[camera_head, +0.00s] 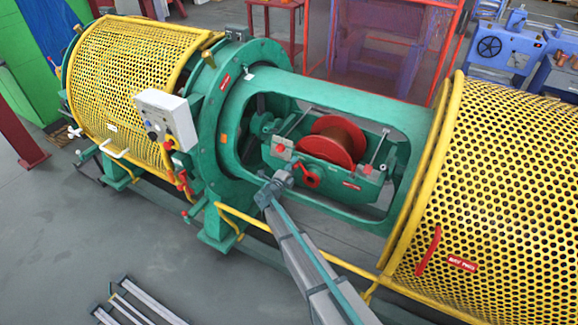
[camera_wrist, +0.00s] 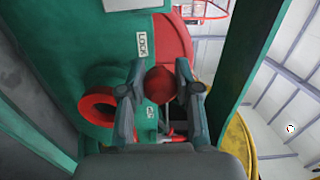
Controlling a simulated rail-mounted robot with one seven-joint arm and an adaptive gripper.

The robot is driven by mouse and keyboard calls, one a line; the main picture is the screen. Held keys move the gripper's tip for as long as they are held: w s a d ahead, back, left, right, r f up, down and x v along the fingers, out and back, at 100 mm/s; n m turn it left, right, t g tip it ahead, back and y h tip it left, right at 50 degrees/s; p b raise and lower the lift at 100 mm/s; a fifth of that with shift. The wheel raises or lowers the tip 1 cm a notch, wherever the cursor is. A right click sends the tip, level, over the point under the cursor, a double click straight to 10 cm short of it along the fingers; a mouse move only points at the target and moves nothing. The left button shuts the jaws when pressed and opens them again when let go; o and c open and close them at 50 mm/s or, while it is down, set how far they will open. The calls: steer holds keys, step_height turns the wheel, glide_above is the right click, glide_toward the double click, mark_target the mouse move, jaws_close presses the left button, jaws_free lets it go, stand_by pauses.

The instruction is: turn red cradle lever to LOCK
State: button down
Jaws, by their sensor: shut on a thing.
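The green cradle (camera_head: 345,185) sits in the open frame of the strander and carries a red bobbin (camera_head: 335,140). The red lever (camera_head: 308,177) is on the cradle's front face, with my gripper (camera_head: 280,182) at its left side. In the wrist view, my gripper (camera_wrist: 160,95) is shut on a round red knob (camera_wrist: 160,82), which looks like the lever's end. A red ring (camera_wrist: 97,106) lies just left of the fingers. The white LOCK label (camera_wrist: 143,45) is above the knob. A second small label (camera_wrist: 150,112) is below it, partly hidden and unreadable.
The green frame's edge (camera_wrist: 250,60) runs close to the right of my gripper in the wrist view. Yellow perforated guards (camera_head: 490,190) stand on both sides of the opening. A yellow rail (camera_head: 300,250) crosses low in front. A control box (camera_head: 167,118) is at the left.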

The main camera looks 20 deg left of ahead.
steer(key=shift+w+d, duration=0.15)
steer(key=shift+d, duration=0.15)
steer(key=c, duration=0.8)
jaws_free()
steer(key=shift+d, duration=0.1)
steer(key=shift+s+a, duration=0.2)
steer(key=shift+s, duration=0.15)
steer(key=v, duration=1.1)
steer(key=shift+s, duration=0.1)
